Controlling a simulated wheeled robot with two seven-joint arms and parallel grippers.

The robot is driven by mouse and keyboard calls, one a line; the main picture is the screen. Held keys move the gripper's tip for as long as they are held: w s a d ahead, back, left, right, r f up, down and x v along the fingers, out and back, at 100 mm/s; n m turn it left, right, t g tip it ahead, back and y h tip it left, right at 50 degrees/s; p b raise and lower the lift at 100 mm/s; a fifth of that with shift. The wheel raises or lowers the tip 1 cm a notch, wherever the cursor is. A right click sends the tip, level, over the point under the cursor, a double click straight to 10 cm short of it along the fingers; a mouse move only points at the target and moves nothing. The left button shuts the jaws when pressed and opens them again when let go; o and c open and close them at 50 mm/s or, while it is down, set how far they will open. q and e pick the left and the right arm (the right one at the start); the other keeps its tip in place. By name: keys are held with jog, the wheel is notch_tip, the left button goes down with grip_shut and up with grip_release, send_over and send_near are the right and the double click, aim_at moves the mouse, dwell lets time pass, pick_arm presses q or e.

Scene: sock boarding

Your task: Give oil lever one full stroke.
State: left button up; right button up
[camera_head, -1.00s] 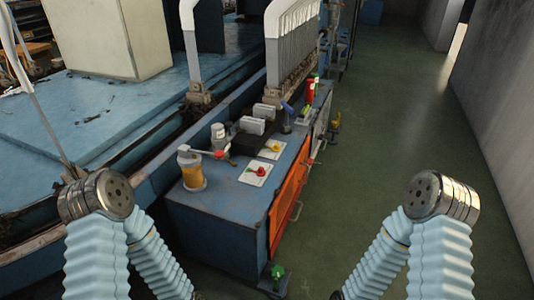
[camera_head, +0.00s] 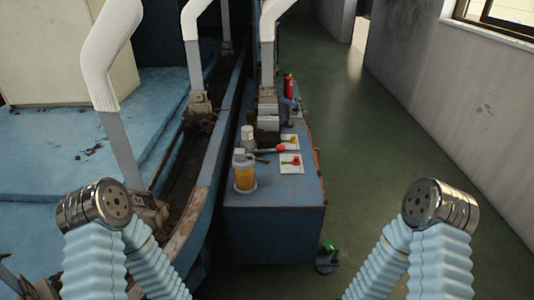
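The oil lever (camera_head: 265,151) is a thin arm with a red knob (camera_head: 281,149) at its right end. It reaches out from beside an oil reservoir (camera_head: 245,176) with amber oil in a clear cup. The reservoir stands on the near left part of the blue cabinet top. The lever looks roughly level; its exact angle is too small to tell. Both of my bent arms show at the lower left and lower right, well apart from the lever. Neither gripper is in view.
A grey-white canister (camera_head: 247,134) stands behind. White-topped sock boards (camera_head: 109,60) rise on the left. Green floor (camera_head: 350,130) is open to the right.

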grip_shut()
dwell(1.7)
